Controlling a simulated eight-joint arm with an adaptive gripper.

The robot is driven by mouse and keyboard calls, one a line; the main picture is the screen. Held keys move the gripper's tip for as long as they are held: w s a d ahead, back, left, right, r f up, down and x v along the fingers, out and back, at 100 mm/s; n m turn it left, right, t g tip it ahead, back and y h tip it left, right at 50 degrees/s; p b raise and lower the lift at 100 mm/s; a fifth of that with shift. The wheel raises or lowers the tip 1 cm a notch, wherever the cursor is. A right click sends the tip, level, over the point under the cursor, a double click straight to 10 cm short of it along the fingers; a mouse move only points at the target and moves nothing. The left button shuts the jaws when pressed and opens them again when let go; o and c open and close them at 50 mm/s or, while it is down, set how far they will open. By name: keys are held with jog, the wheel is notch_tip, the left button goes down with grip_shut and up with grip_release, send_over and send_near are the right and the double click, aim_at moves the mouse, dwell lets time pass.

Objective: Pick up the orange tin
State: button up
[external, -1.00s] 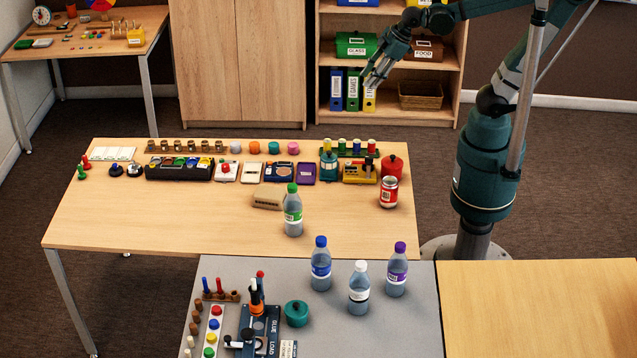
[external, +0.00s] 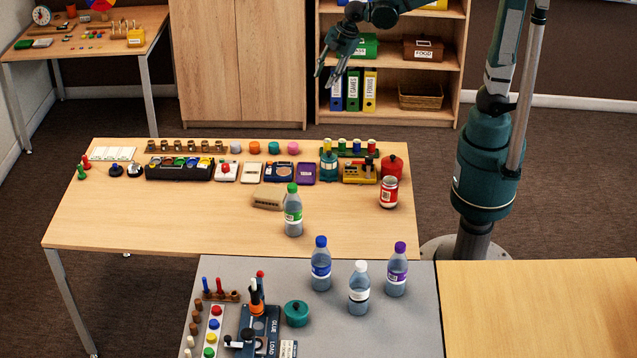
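The orange tin (external: 255,148) is a small round piece near the back edge of the wooden table. It stands in a short row with a grey tin (external: 236,148) on its left, and a teal tin (external: 274,148) and a pink tin (external: 293,148) on its right. My gripper (external: 326,79) is high up, to the right of the orange tin in the picture and well apart from it. Its fingers point down and are spread, with nothing between them.
In front of the tins lie a white box, a blue tray and a purple box (external: 306,173). A wooden rack (external: 187,147) is to their left. A green-capped bottle (external: 293,214) stands nearer the front. A red can (external: 388,193) is at the right. The table's front left is clear.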

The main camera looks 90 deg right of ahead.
jog(key=w+f+n+g, duration=0.1)
jog(key=w+f+n, duration=0.25)
jog(key=w, duration=0.45)
jog(key=w+f+n+g, duration=0.1)
jog(key=w+f+n, duration=0.2)
jog(key=w+f, duration=0.35)
jog(key=n+g+p, duration=0.1)
jog(key=n, duration=0.6)
send_over(254, 144)
jog(key=a, duration=0.1)
jog(key=shift+h, duration=0.4)
jog(key=f, duration=0.9)
jog(key=s+f, duration=0.1)
jog(key=f, duration=0.4)
jog(key=shift+f, duration=0.35)
jog(key=shift+w+f, duration=0.2)
jog(key=shift+f, duration=0.1)
jog(key=shift+w+d+f, duration=0.1)
jog(key=shift+d+f, duration=0.05)
jog(key=shift+f, duration=1.15)
jog(key=shift+w+d+f+b, duration=0.15)
jog(key=shift+f+b, duration=0.35)
jog(key=shift+f, duration=0.8)
jog(key=shift+s+d+f+b, duration=0.15)
jog(key=shift+f+b, duration=0.35)
jog(key=shift+f, duration=0.75)
jog(key=shift+w, duration=0.1)
